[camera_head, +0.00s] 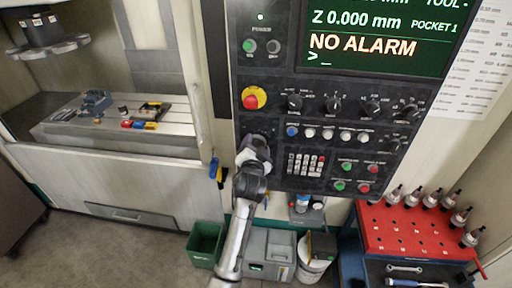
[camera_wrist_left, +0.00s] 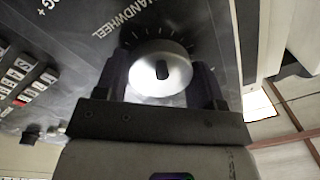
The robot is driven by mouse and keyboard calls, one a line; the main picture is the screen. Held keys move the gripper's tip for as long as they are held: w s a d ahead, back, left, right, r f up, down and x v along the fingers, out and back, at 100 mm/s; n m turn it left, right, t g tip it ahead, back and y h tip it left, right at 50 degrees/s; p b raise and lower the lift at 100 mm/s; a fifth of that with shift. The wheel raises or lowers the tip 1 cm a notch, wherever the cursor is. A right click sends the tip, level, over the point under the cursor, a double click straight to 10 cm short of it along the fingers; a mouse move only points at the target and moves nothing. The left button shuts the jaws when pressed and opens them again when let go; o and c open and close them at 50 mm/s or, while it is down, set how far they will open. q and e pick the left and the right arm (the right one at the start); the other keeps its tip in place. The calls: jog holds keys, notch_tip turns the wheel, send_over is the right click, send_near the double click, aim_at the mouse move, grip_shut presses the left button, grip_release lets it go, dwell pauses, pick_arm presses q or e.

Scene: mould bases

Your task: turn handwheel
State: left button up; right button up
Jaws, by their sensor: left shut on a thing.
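The handwheel (camera_wrist_left: 150,82) is a round silvery knob with a dark slot in its middle. It sits on the dark control panel (camera_head: 335,125) under the printed word HANDWHEEL, with tick marks around it. My left gripper (camera_wrist_left: 162,78) has one dark finger on each side of the knob and is shut on it. In the head view my left gripper (camera_head: 256,150) is at the panel's lower left and mostly hides the handwheel. My right gripper is in neither view.
A red emergency button (camera_head: 252,98) sits above the gripper. A keypad (camera_head: 305,164) is to its right. A red-topped tool cart (camera_head: 405,232) stands at the lower right, and a green bin (camera_head: 205,243) is on the floor. The machine's work table (camera_head: 170,138) is at the left.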

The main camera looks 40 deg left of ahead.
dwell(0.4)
pick_arm(q)
jog(key=o, duration=0.9)
jog(key=shift+s, duration=0.1)
jog(key=shift+b+v, duration=0.6)
jog(key=shift+v, duration=3.1)
